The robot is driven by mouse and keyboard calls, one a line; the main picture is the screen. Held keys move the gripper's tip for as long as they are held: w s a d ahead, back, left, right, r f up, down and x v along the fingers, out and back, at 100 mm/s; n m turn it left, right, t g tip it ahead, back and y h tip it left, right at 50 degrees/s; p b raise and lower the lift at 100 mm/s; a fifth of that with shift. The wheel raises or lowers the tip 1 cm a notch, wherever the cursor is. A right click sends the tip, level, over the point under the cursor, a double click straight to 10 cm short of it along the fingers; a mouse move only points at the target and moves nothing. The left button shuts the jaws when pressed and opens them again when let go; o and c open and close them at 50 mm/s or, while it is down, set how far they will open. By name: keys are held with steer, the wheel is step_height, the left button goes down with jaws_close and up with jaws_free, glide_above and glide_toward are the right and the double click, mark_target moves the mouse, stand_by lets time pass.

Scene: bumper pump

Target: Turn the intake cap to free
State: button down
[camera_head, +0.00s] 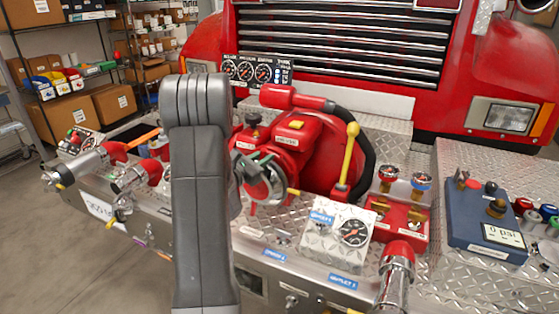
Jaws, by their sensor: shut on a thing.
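The intake cap (267,191) is a round metal cap on the front of the red pump (312,165), in the middle of the camera_head view. My gripper (258,168) is at the cap, with its dark fingers shut on it. My grey arm link stands in front and hides part of the gripper and the pump's left side. The cap's exact turn angle is too small to read.
A yellow-handled lever (350,152) and black hose (366,140) stand right of the pump. A gauge box (337,232), red valve block (398,217) and blue box (487,218) crowd the tread-plate bumper. Metal-tipped outlets (84,166) jut out at left; open floor lies there.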

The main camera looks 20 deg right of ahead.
steer(key=shift+w+a+n, duration=0.15)
steer(key=shift+w+n, duration=0.25)
steer(key=shift+n, duration=0.1)
steer(key=shift+w+a+r+n+b, duration=0.1)
steer(key=shift+w+a+n+b, duration=0.45)
steer(key=shift+a+n, duration=0.05)
steer(key=shift+w+r, duration=0.1)
steer(key=c, duration=1.3)
jaws_free()
steer(key=shift+a+n+t, duration=0.1)
steer(key=shift+n+t, duration=0.2)
steer(key=b+v, duration=0.2)
steer(key=v, duration=1.1)
steer(key=shift+a+b, duration=0.4)
